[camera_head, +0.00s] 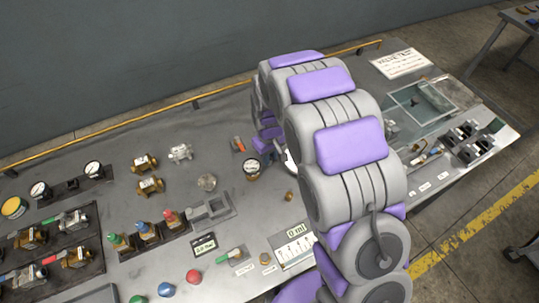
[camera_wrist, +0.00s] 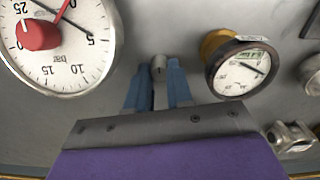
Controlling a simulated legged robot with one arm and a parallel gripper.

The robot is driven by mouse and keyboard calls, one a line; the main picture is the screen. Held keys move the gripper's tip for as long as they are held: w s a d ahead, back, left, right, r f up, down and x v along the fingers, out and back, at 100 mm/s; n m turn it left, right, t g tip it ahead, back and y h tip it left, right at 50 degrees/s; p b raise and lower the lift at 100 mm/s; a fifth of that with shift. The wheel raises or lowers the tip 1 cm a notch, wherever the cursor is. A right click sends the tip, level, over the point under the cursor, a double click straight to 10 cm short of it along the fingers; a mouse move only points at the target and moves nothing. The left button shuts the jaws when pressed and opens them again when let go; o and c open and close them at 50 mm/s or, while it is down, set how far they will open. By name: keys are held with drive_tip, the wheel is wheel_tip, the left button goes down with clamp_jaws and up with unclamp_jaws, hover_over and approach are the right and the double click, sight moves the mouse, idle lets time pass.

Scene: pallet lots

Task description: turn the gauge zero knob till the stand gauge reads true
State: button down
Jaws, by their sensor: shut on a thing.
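In the wrist view my gripper (camera_wrist: 159,78) has its two blue fingers shut on a small grey knob (camera_wrist: 158,62) at the panel. A large white gauge (camera_wrist: 75,68) marked bar stands at upper left, partly cut off by the frame. It has a red knob (camera_wrist: 38,35) on its face, a dark needle pointing close to 5 and a red needle pointing up the picture. In the head view my arm covers the gripper and the grey knob, and most of the large gauge; a white sliver shows beside the arm.
A smaller brass-backed gauge (camera_wrist: 240,70) with a digital window stands right of my fingers; it also shows in the head view (camera_head: 252,168). Brass valves (camera_head: 146,162), a clear tank (camera_head: 418,105) and colored buttons (camera_head: 193,277) crowd the bench. A yellow rail (camera_head: 130,120) runs along the back.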

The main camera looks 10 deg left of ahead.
drive_tip(key=shift+s, duration=0.1)
drive_tip(key=shift+r+m+p, duration=0.15)
drive_tip(key=shift+m+p, duration=0.35)
drive_tip(key=shift+p, duration=0.15)
drive_tip(key=shift+d+m+p, duration=0.1)
drive_tip(key=shift+m+p, duration=0.95)
drive_tip(key=shift+m, duration=0.05)
drive_tip(key=shift+f+m+p, duration=0.2)
drive_tip(key=shift+m+p, duration=0.4)
drive_tip(key=shift+m, duration=0.5)
drive_tip(key=c, duration=1)
unclamp_jaws()
drive_tip(key=shift+r, duration=0.1)
wheel_tip(320, 180, up, 17)
drive_tip(key=p, duration=0.2)
drive_tip(key=shift+r+p, duration=0.1)
drive_tip(key=shift+p, duration=0.2)
